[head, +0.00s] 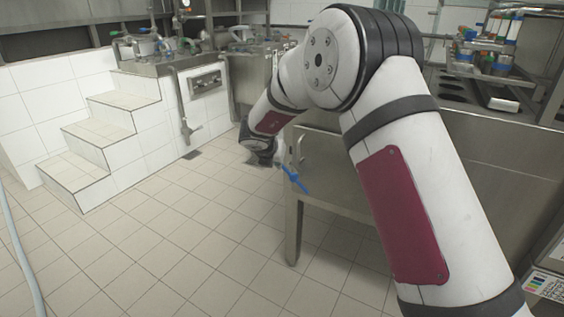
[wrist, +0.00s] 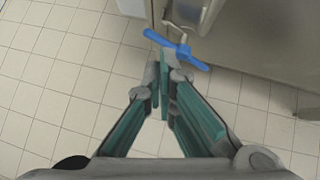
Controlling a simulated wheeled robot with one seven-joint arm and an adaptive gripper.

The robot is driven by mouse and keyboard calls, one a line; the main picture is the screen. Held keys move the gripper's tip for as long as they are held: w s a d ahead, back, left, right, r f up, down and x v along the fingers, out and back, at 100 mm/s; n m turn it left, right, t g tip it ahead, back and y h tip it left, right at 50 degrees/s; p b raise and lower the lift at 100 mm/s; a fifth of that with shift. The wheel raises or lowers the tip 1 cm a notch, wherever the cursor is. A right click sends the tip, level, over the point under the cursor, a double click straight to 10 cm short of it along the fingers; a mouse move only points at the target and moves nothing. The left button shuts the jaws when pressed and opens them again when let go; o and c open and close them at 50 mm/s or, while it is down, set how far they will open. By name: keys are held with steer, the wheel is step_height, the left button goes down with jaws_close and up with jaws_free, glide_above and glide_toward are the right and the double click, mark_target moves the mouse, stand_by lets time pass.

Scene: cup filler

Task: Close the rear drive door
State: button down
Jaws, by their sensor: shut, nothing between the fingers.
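My gripper (wrist: 164,65) is shut and empty, its green-padded fingers together at the tips. In the head view my gripper (head: 265,160) is small and dark, beside the left end of the steel machine. A steel panel with a curved handle, which looks like the rear drive door (head: 328,165), is at that end, partly covered by my arm. I cannot tell whether it is ajar. A blue lever (head: 294,180) sticks out low beside it. In the wrist view the blue lever (wrist: 178,48) lies just beyond my fingertips; I cannot tell whether they touch.
The steel machine (head: 470,150) fills the right side, with a leg (head: 293,230) at its near left corner. White tiled steps (head: 105,145) stand at left. A hose (head: 20,250) runs along the left edge. The tiled floor (head: 170,240) between is clear.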

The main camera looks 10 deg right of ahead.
steer(key=shift+v, duration=1.2)
steer(key=c, duration=2.1)
jaws_free()
steer(key=shift+a+r, duration=0.15)
steer(key=shift+a, duration=0.15)
steer(key=o, duration=0.5)
steer(key=shift+s+f+n, duration=0.2)
steer(key=shift+f+n, duration=0.05)
steer(key=shift+n, duration=0.05)
steer(key=shift+c, duration=0.2)
steer(key=m+t+h+b, duration=0.3)
steer(key=m+t+h, duration=0.4)
steer(key=m, duration=2.2)
glide_toward(302, 189)
steer(key=b+x, duration=0.3)
steer(key=x, duration=0.7)
steer(key=shift+w+d+r, duration=0.1)
steer(key=shift+w+d, duration=0.1)
steer(key=shift+w, duration=0.05)
